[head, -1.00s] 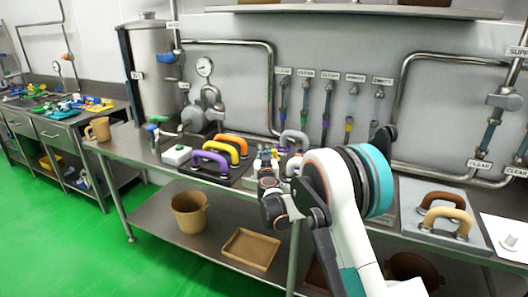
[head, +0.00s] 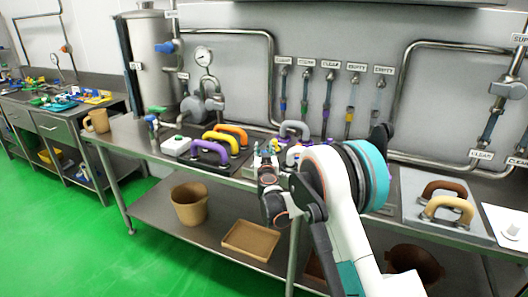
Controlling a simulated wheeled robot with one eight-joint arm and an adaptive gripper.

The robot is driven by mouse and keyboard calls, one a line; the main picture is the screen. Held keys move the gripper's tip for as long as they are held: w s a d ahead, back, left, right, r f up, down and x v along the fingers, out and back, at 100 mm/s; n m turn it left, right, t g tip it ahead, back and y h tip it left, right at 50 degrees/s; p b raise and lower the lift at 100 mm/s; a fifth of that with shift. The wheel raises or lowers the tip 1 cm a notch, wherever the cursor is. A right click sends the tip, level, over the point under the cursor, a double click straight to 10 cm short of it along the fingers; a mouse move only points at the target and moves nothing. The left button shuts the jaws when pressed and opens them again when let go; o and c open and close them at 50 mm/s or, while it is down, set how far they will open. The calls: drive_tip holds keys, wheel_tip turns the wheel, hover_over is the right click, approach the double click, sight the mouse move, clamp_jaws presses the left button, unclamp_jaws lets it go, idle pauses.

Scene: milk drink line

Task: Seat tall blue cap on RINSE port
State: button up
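My gripper end (head: 268,168) is over the front edge of the long steel bench (head: 135,147), near its middle. Its fingers are too small and partly covered to show whether they are open or hold anything. A cluster of small coloured pieces (head: 268,147), with yellow, green and blue among them, shows just behind it. I cannot tell whether the tall blue cap is among them. No port label reading RINSE can be made out. Part of the bench behind my arm is hidden.
Purple (head: 210,151), yellow and orange (head: 232,132) handles stand left of my gripper. A grey handle (head: 295,128) is behind it. Brown and tan handles (head: 447,207) stand on a plate at right. Labelled hoses hang on the wall. A bucket (head: 190,205) and tray (head: 251,239) sit below.

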drive_tip(key=shift+s, duration=0.1)
drive_tip(key=s, duration=0.4)
drive_tip(key=s+d, duration=0.1)
drive_tip(key=s, duration=0.6)
drive_tip(key=shift+s+d, duration=0.3)
drive_tip(key=shift+s, duration=0.1)
